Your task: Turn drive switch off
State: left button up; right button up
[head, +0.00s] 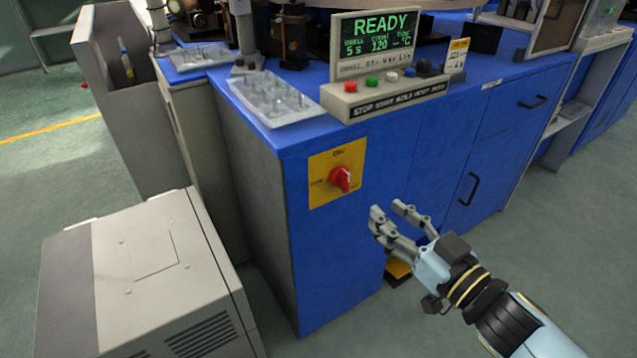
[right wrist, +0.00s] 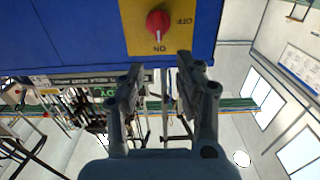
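The drive switch is a red rotary knob (head: 341,179) on a yellow plate (head: 322,196) on the blue cabinet's front. In the upside-down right wrist view, the knob (right wrist: 157,23) shows beyond the fingertips, with ON and OFF marked on its plate (right wrist: 186,38). Its grip seems to lie along the line toward ON, though the small picture leaves this uncertain. My right gripper (head: 386,209) is to the right of and below the knob, apart from it. Its fingers (right wrist: 159,68) are spread with nothing between them. My left gripper is not in view.
The blue cabinet (head: 420,165) carries a control panel (head: 392,98) with a READY display and buttons, and a clear tray (head: 272,97). A grey box unit (head: 140,265) stands at the left front. Bare floor (head: 560,230) lies at right.

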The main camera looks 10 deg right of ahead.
send_near(349, 177)
jog(key=x, duration=0.3)
jog(key=b+x, duration=0.1)
jog(key=x, duration=0.3)
jog(key=shift+w+a, duration=0.1)
jog(key=shift+w, duration=0.15)
jog(key=shift+w+a, duration=0.2)
jog(key=shift+w, duration=0.45)
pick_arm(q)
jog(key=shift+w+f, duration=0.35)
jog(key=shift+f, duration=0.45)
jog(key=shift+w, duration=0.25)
pick_arm(e)
grip_shut()
